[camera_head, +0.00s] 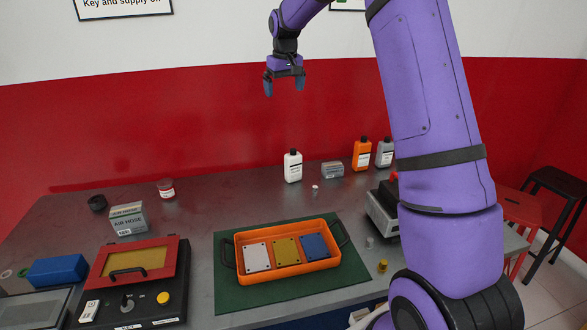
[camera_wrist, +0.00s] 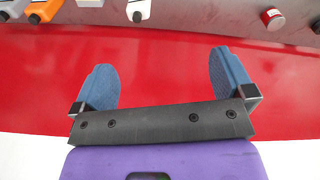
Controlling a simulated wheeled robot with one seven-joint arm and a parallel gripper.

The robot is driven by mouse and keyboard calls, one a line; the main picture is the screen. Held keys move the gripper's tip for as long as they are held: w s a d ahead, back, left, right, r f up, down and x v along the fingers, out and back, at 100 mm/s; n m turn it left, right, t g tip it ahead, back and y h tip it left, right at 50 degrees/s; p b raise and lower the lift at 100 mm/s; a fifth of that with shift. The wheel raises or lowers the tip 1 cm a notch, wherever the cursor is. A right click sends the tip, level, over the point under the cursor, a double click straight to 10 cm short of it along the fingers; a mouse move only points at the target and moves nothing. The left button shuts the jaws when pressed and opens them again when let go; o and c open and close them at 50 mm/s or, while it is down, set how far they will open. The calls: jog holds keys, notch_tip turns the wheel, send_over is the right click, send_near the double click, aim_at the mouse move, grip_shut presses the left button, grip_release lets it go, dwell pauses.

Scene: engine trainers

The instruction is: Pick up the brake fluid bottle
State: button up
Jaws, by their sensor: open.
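Three capped bottles stand upright at the back of the bench. One is a white bottle (camera_head: 293,168) with a black cap, one is an orange bottle (camera_head: 361,156), and one is a grey bottle (camera_head: 384,155). Their labels are too small to read, so I cannot tell which holds brake fluid. In the wrist view, the white bottle (camera_wrist: 139,11) is at the top middle and the orange bottle (camera_wrist: 46,11) at the top left. My gripper (camera_head: 284,87) is open and empty, high above the bench against the red wall. Its blue fingers show apart in the wrist view (camera_wrist: 162,65).
A small grey box (camera_head: 332,170) stands between the white and orange bottles. A red-and-white jar (camera_head: 166,190) and an air hose box (camera_head: 128,218) are at left. An orange tray (camera_head: 290,270) with coloured plates lies on a green mat (camera_head: 230,298) in front.

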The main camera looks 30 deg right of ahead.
jog(key=w+d+f, duration=0.5)
jog(key=w+f, duration=0.2)
jog(key=f, duration=0.3)
jog(key=g, duration=0.2)
send_near(293, 157)
jog(key=shift+w+d+f, duration=0.4)
jog(key=shift+w+d, duration=0.35)
notch_tip(293, 157, down, 11)
jog(key=shift+w+r, duration=0.1)
jog(key=shift+c, duration=0.2)
jog(key=c, duration=1.1)
jog(key=shift+c, duration=0.2)
